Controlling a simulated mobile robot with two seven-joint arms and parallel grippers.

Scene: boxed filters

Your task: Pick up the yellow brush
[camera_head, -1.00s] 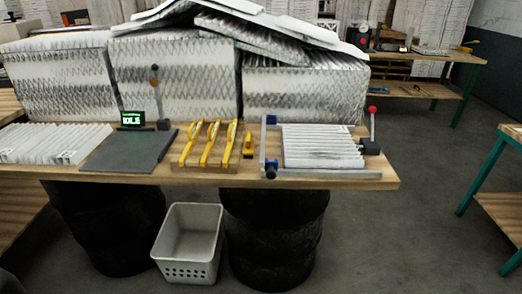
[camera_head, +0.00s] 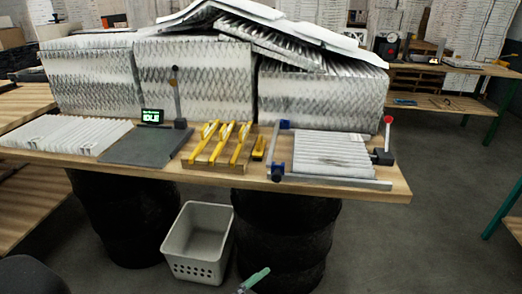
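Several yellow-handled tools lie on the workbench (camera_head: 397,192). Three long yellow tools (camera_head: 220,143) lie side by side on a wooden rack. A smaller yellow piece (camera_head: 259,148) is just right of them. I cannot tell at this size which of these, if any, is the brush. Another small yellow item (camera_head: 504,63) is at the right end of the back bench, too small to make out. I cannot recognise either gripper in view. A pale green-tipped object (camera_head: 257,279) shows at the bottom edge; I cannot tell what it is.
Below are black drums (camera_head: 285,240) and a grey bin (camera_head: 198,243). Floor is clear at right.

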